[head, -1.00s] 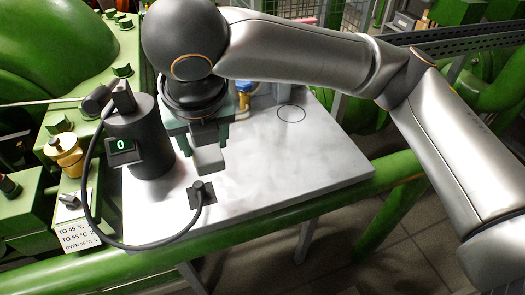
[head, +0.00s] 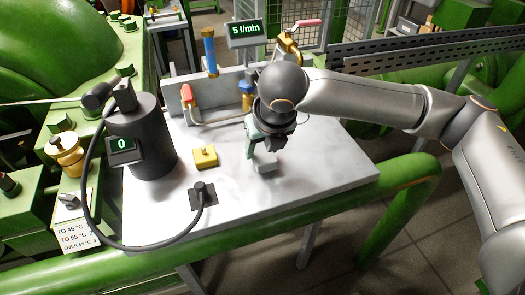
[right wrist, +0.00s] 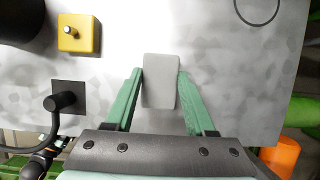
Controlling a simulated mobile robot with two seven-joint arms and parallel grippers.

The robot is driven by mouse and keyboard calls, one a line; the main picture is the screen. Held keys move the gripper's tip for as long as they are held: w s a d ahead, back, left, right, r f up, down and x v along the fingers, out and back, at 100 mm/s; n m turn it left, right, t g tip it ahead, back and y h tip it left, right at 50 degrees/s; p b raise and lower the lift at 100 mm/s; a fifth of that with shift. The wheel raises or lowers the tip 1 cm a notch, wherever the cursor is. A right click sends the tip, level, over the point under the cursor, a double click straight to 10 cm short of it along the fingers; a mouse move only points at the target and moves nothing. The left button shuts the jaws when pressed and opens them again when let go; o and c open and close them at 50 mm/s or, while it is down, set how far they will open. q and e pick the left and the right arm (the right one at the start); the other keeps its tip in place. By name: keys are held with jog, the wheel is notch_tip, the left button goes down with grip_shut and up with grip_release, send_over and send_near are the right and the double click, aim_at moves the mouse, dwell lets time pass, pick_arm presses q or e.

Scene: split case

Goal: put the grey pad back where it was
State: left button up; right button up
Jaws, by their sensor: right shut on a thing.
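The grey pad (head: 265,163) is a small pale block over the right part of the pale tabletop (head: 320,160). My right gripper (head: 260,147) has its green fingers shut on it. The right wrist view shows the pad (right wrist: 159,82) between the two fingertips (right wrist: 160,76). I cannot tell whether its underside touches the tabletop. A dark circle outline (right wrist: 257,8) is drawn on the tabletop, up and to the right of the pad in the right wrist view; in the head view my arm covers it. My left gripper is not in view.
A yellow block with a peg (head: 205,157) stands left of the pad. Nearby are a black socket plate with a cable (head: 203,194) and a black cylinder reading 0 (head: 143,140). A pipe with red-handled (head: 187,96) and blue valves is behind. The tabletop's front right is clear.

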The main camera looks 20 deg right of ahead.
jog(key=shift+f, duration=0.6)
jog(key=shift+f, duration=0.1)
jog(key=o, duration=1.2)
jog(key=p+v, duration=0.1)
jog(key=v, duration=1.1)
jog(key=shift+p, duration=0.35)
